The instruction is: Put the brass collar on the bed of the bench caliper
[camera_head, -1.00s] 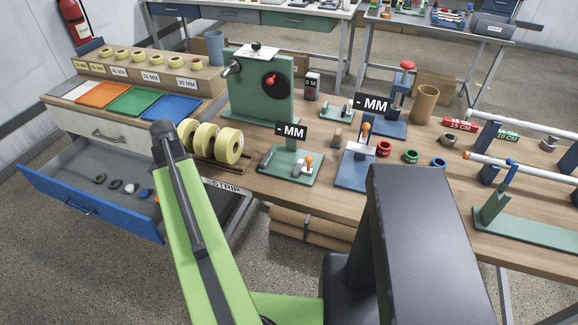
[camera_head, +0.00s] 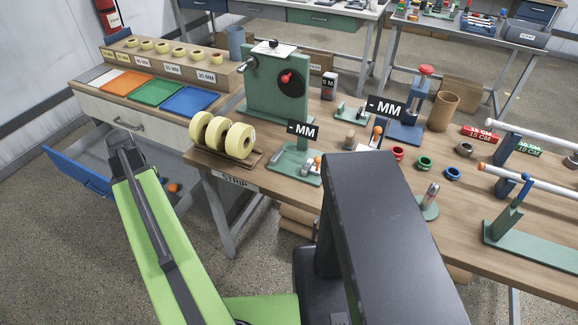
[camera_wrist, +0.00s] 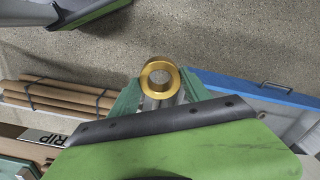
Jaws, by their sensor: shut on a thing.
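The brass collar (camera_wrist: 175,79) is a gold ring in the wrist view. My gripper (camera_wrist: 160,91) is shut on it, with green fingers at either side, and holds it above the floor. The collar is not visible in the head view. I cannot tell which is the bench caliper.
A blue drawer (camera_head: 77,168) stands open at left; its front also shows in the wrist view (camera_wrist: 250,88). Yellow tape rolls (camera_head: 240,141), a green crank stand (camera_head: 262,90) and red, green and blue rings (camera_head: 424,162) crowd the bench. Cardboard tubes (camera_wrist: 60,96) lie at left in the wrist view.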

